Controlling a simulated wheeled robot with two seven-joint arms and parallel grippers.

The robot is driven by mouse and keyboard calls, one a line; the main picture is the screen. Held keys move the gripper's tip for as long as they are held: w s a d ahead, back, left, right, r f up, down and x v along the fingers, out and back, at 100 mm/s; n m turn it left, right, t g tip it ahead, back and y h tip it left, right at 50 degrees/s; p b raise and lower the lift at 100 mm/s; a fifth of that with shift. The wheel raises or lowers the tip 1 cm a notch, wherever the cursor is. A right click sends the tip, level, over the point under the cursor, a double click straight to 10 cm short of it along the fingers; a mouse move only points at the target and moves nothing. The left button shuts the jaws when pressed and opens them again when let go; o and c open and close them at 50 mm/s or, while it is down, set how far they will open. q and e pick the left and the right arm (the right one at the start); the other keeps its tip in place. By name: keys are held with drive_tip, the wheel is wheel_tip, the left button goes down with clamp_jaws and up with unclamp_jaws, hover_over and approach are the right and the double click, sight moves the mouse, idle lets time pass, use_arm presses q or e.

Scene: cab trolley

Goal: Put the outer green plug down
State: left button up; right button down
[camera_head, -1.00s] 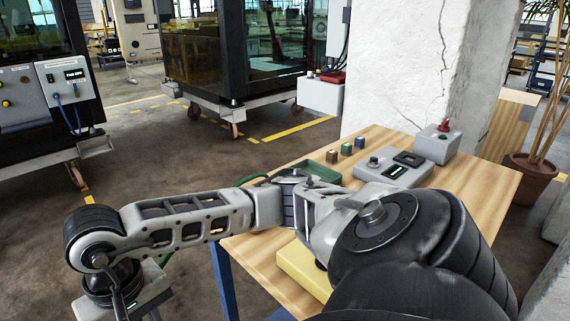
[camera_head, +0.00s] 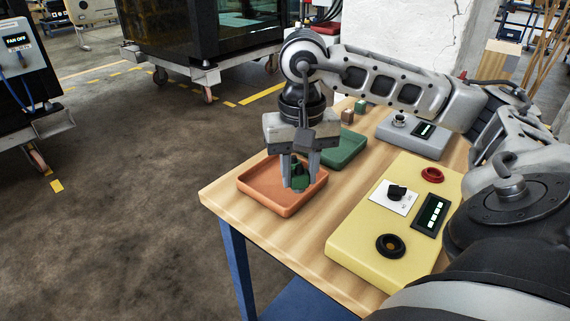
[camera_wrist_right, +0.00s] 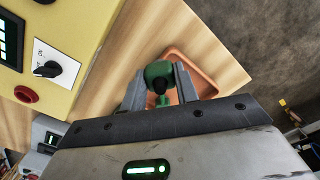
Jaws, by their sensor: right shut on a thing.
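My right gripper (camera_head: 299,172) points down over the orange tray (camera_head: 258,190) at the table's near left corner. It is shut on a green plug (camera_head: 297,181), which shows between the fingers. I cannot tell whether the plug touches the tray floor. My left gripper is not in view.
A green tray (camera_head: 345,150) stands just behind the orange one. A yellow panel box (camera_head: 350,238) with a knob, a red button and a dark round socket (camera_head: 389,245) lies to the right. A grey box (camera_head: 425,143) and small blocks (camera_head: 360,106) stand farther back.

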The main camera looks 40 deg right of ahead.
drive_tip(key=s+d+r+m+b, duration=0.1)
drive_tip(key=s+d+r+b, duration=0.1)
drive_tip(key=s+d+r, duration=0.3)
drive_tip(key=w+a+f+p, duration=0.1)
drive_tip(key=w+f, duration=0.1)
drive_tip(key=w, duration=0.2)
drive_tip(key=w+a+f+p, duration=0.1)
drive_tip(key=w+f, duration=0.1)
drive_tip(key=w, duration=0.2)
drive_tip(key=w+a+f+p, duration=0.1)
drive_tip(key=w+f, duration=0.2)
drive_tip(key=w, duration=0.1)
drive_tip(key=shift+w+a+p, duration=0.15)
drive_tip(key=shift+w+p, duration=0.05)
drive_tip(key=shift+p, duration=0.15)
drive_tip(key=shift+w+a+f, duration=0.2)
drive_tip(key=shift+w+f, duration=0.3)
drive_tip(key=shift+f, duration=0.2)
wheel_tip(320, 180, down, 3)
drive_tip(key=shift+r+p, duration=0.2)
drive_tip(key=shift+p, duration=0.15)
drive_tip(key=shift+f, duration=0.3)
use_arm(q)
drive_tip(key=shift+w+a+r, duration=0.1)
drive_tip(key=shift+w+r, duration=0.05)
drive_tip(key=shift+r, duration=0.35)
